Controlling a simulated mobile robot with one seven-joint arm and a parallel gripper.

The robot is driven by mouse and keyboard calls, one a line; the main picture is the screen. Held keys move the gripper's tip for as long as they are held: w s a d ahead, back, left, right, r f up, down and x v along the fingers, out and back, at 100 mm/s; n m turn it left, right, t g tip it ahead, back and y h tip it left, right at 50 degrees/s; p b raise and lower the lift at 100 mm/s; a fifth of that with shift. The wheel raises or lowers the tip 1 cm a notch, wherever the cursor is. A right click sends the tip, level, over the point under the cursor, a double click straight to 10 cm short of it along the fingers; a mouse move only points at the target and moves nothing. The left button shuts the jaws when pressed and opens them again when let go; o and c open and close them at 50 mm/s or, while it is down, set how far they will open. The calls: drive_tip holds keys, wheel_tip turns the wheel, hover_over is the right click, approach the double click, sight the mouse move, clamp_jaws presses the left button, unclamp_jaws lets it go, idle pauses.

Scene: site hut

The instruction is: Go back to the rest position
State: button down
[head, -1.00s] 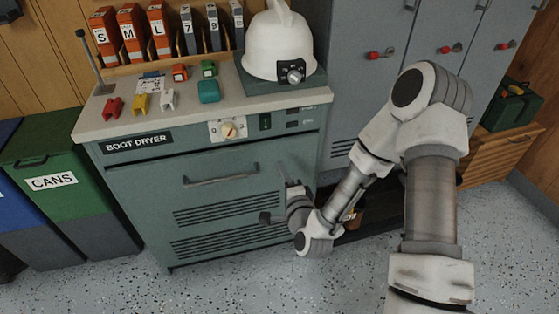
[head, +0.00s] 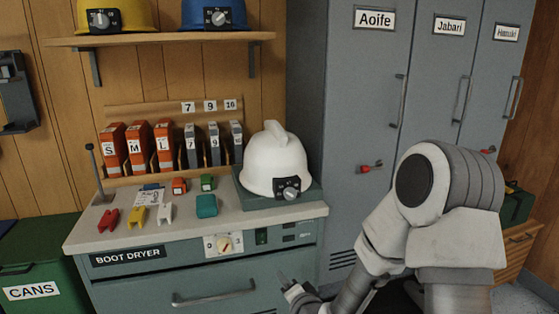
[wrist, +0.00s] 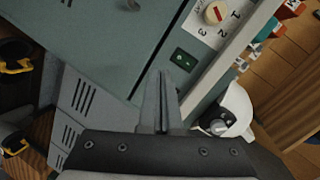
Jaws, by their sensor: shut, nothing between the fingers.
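My gripper (head: 283,281) is low in the head view, in front of the boot dryer (head: 125,283), near the right end of its drawer handle (head: 213,294). Its fingers are together and empty. They also show in the wrist view (wrist: 163,78), pointing toward the dryer front, with a white hard hat (wrist: 236,112) at lower right. Much of my arm's lower part is outside the head view. I cannot tell the exact gap between fingertips and dryer.
The dryer top (head: 85,235) holds small coloured clips, upright binders and the white hard hat (head: 273,165). Grey lockers (head: 345,110) stand behind my arm. A green cans bin (head: 50,265) is at left. A shelf (head: 160,39) with hard hats hangs above.

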drive_tip(key=s+d+r+n+g+h, duration=0.45)
drive_tip(key=s+d+r+n, duration=0.4)
drive_tip(key=r, duration=0.45)
drive_tip(key=s+d+r+g+p, duration=0.1)
drive_tip(key=s+d+r+g, duration=0.15)
drive_tip(key=s, duration=0.65)
drive_tip(key=s+d+r+g, duration=0.15)
drive_tip(key=s+r, duration=0.25)
drive_tip(key=s, duration=0.6)
wheel_tip(320, 180, up, 18)
drive_tip(key=p, duration=1.8)
drive_tip(key=shift+w+d+r+t+h, duration=0.25)
drive_tip(key=shift+d+t+h, duration=0.05)
drive_tip(key=shift+t+h, duration=0.05)
drive_tip(key=shift+n, duration=0.25)
